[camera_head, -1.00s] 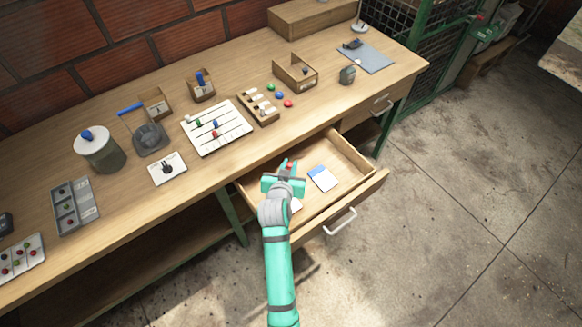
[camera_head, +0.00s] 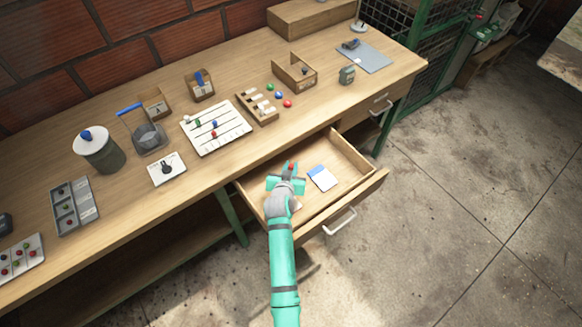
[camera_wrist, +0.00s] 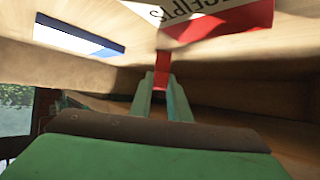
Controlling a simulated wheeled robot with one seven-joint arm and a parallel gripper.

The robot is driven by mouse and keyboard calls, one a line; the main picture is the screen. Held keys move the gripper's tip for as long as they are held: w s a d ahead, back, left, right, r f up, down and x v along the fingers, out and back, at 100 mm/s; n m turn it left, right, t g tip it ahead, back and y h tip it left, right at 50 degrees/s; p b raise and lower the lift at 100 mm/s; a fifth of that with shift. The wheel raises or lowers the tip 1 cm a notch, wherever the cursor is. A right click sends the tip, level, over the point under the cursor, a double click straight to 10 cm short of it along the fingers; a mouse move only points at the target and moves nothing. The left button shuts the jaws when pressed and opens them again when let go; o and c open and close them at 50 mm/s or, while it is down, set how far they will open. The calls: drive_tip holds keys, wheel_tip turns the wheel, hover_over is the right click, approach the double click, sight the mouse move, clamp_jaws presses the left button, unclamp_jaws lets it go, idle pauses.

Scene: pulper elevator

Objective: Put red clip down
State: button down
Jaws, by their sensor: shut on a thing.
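My gripper (camera_head: 290,170) is inside the open drawer (camera_head: 352,163), beside the blue-and-white card. In the wrist view its two fingers (camera_wrist: 163,88) are shut on the red clip (camera_wrist: 163,67), which sticks out beyond the fingertips. Only a small red spot of the clip (camera_head: 291,166) shows in the head view. A red-and-white label with dark lettering (camera_wrist: 215,17) is close above the clip in the wrist view; whether it touches the clip I cannot tell.
A blue-and-white card (camera_head: 322,178) lies in the drawer, right of my gripper. The drawer walls stand close around my gripper. The bench top (camera_head: 240,165) above holds a pegboard (camera_head: 216,128), bins and several coloured balls.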

drive_tip(key=shift+f, duration=0.1)
drive_tip(key=c, duration=1.7)
unclamp_jaws()
drive_tip(key=shift+o, duration=0.2)
drive_tip(key=shift+s, duration=0.1)
drive_tip(key=v, duration=0.7)
drive_tip(key=shift+s+r, duration=0.15)
drive_tip(key=shift+r, duration=0.1)
